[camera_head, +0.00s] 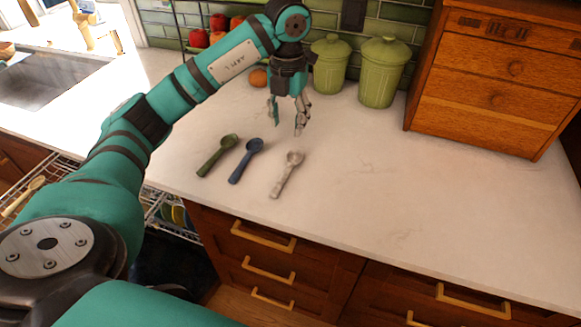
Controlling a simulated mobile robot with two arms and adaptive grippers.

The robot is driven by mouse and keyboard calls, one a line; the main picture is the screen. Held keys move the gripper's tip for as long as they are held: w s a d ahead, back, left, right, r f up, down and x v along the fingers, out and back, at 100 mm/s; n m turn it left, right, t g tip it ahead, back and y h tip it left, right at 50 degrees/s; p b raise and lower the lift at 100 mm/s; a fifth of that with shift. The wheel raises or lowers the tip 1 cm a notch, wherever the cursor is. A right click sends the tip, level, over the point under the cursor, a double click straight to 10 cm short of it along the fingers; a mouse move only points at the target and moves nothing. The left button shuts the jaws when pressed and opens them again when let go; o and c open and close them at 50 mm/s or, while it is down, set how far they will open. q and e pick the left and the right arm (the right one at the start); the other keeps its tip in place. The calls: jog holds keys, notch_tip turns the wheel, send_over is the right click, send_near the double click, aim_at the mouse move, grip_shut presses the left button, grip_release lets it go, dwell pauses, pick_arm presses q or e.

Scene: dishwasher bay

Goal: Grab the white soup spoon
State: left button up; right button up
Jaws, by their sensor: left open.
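The white soup spoon (286,175) lies on the pale countertop, the rightmost of three spoons in a row. Its bowl points away from me and its handle toward the counter's front edge. A blue spoon (245,161) lies just left of it, and a dark green spoon (216,156) lies further left. My left gripper (287,126) is open and empty, pointing down, above and just behind the white spoon's bowl. It does not appear to touch the spoon. My right gripper is out of the picture.
Two green canisters (383,72) and a wooden drawer box (495,75) stand at the back. Red fruit (198,38) sits behind my left arm. The sink (45,80) is at the left. An open dishwasher rack (160,207) is below the counter. The counter's right side is clear.

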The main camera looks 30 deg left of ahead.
pick_arm(q)
jog(key=p, duration=0.1)
send_over(286, 170)
jog(key=f, duration=0.9)
jog(key=shift+w+d+f, duration=0.1)
jog(key=shift+w, duration=0.3)
jog(key=f, duration=0.1)
jog(key=f+p, duration=0.1)
jog(key=f, duration=0.1)
jog(key=f+p, duration=0.1)
jog(key=shift+s+f, duration=0.3)
jog(key=shift+s, duration=0.1)
jog(key=shift+f, duration=0.5)
grip_shut()
